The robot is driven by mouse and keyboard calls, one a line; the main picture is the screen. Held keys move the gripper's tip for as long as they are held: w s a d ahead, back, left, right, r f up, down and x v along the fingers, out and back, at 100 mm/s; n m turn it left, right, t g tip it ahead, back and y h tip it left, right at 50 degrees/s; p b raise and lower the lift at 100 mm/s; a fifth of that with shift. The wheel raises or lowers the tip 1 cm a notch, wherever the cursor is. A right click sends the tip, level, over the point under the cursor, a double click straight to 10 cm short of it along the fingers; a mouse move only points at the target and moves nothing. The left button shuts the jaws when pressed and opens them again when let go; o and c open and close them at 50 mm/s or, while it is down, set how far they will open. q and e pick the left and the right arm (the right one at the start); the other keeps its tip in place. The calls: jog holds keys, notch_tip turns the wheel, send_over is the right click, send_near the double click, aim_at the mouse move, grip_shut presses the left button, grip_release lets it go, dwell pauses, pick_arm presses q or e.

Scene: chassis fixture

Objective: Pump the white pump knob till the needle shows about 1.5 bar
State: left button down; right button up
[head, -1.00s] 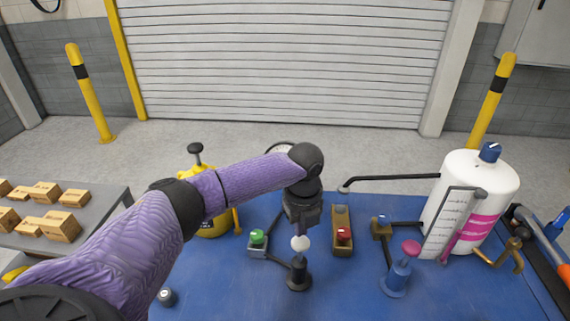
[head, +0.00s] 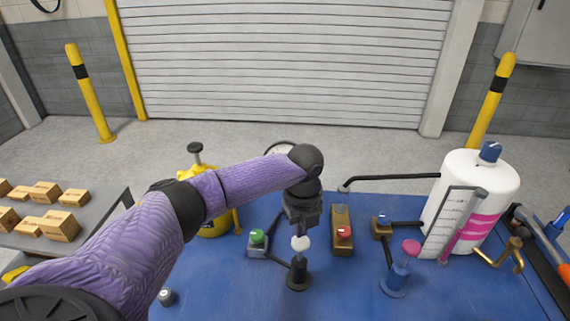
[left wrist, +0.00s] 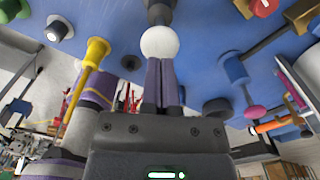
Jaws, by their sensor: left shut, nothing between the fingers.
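The white pump knob (head: 300,243) is a small ball on top of a black upright pump (head: 298,275) on the blue table. My left gripper (head: 301,231) is shut and points down directly above the knob. In the left wrist view, its closed fingers (left wrist: 162,64) meet the edge of the white knob (left wrist: 159,42); nothing shows between them. Whether they press on it I cannot tell. A round gauge (head: 281,147) behind my left arm shows only its upper rim, so its needle is hidden. My right gripper is not in view.
A green button box (head: 257,240) stands left of the pump, and a red button box (head: 342,237) right of it. A blue pump with a pink knob (head: 411,247) and a white tank (head: 478,185) stand farther right. Bare blue table lies in front.

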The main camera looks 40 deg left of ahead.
aim_at(301, 240)
pick_arm(q)
jog(key=shift+f+b, duration=0.5)
jog(key=shift+f, duration=0.65)
jog(key=shift+r, duration=0.1)
jog(key=shift+f, duration=0.4)
jog(key=shift+f+b, duration=1.15)
jog(key=shift+f, duration=0.45)
notch_tip(301, 240, up, 5)
jog(key=p, duration=0.5)
jog(key=shift+r, duration=0.2)
jog(key=shift+f, duration=0.2)
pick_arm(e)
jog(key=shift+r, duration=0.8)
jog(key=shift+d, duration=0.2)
